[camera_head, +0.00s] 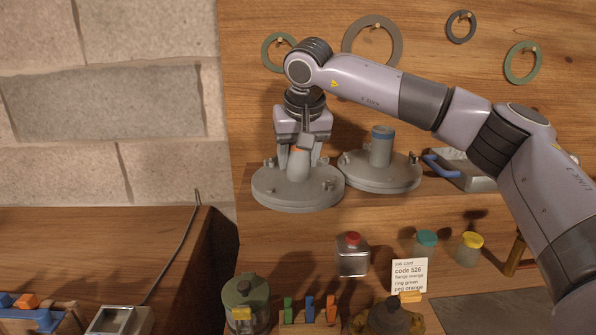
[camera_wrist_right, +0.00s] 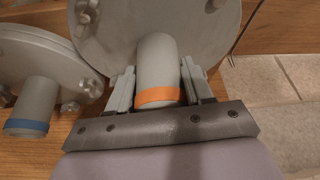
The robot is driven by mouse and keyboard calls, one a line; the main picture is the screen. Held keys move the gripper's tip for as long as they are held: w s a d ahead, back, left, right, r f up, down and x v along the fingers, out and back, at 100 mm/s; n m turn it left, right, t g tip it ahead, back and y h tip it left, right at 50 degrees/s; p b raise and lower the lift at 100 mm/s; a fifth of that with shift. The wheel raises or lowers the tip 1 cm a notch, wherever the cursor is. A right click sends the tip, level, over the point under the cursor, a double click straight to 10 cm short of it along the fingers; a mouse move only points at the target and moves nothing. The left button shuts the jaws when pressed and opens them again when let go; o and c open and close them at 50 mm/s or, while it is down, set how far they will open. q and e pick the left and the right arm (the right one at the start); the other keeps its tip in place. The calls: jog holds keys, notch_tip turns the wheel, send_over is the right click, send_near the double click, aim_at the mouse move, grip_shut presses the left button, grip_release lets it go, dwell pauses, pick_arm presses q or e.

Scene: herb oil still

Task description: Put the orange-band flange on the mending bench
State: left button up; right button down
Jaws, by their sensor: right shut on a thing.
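The orange-band flange (camera_head: 298,190) is a grey disc with bolts and an upright neck, on the wooden shelf at the left end. My right gripper (camera_head: 300,157) points down over it and is shut on its neck. In the right wrist view the gripper (camera_wrist_right: 158,88) has one finger on each side of the neck, and the orange band (camera_wrist_right: 160,96) shows close to the palm. I cannot tell whether the disc still touches the shelf. My left gripper is not in view. No surface in view is clearly marked as the mending bench.
A blue-band flange (camera_head: 381,170) stands just right, also in the right wrist view (camera_wrist_right: 32,105). A blue-handled tray (camera_head: 470,172) is further right. Rings hang above.

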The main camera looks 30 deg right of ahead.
jog(key=shift+r, duration=0.2)
notch_tip(320, 180, up, 20)
jog(key=p, duration=0.2)
jog(key=shift+f, duration=0.1)
